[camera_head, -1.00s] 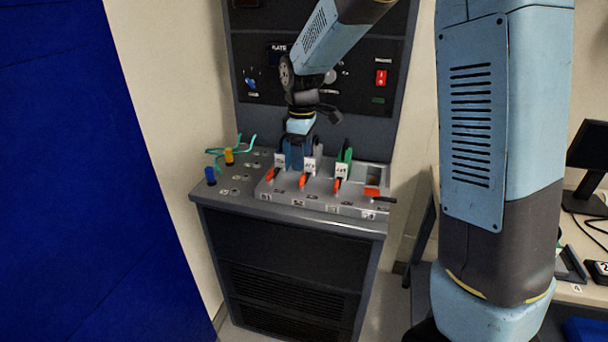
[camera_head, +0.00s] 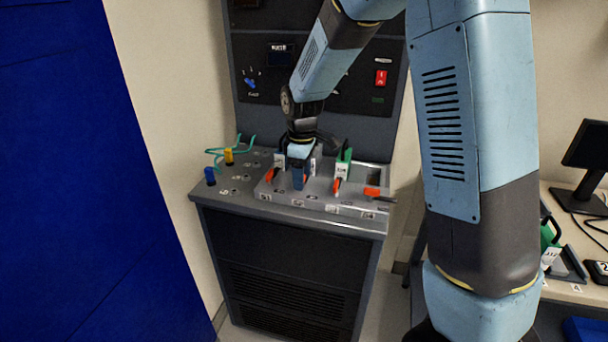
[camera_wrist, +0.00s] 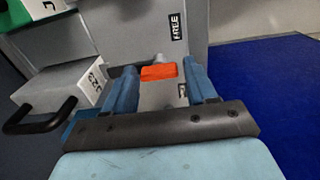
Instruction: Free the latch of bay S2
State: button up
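The bay bank (camera_head: 318,205) on the console holds several bays with orange latches. My gripper (camera_head: 298,185) points down over the second bay from the left, covering most of its latch in the head view. In the wrist view an orange latch (camera_wrist: 159,72) lies between the fingertips of my gripper (camera_wrist: 160,68). The fingers are open, with a narrow gap on each side of it. A label reading FREE (camera_wrist: 177,27) is on the grey surface beyond the latch. A second label by the right finger is partly hidden. A white module (camera_wrist: 62,88) with a black handle is at left.
Neighbouring latches are the left one (camera_head: 271,175) and the right one (camera_head: 337,186). A green and white module (camera_head: 343,164) stands in the bay to the right. A red-orange latch (camera_head: 372,192) lies at the far right. Blue plug (camera_head: 210,176) and yellow plug (camera_head: 229,157) with green cables are at left.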

jog(key=c, duration=0.7)
jog(key=shift+d, duration=0.25)
jog(key=shift+c, duration=0.3)
jog(key=shift+a, duration=0.2)
jog(key=shift+a+m, duration=0.15)
jog(key=shift+m, duration=0.65)
jog(key=m, duration=0.7)
jog(key=shift+a, duration=0.1)
jog(key=m, duration=0.4)
jog(key=shift+m, duration=2.5)
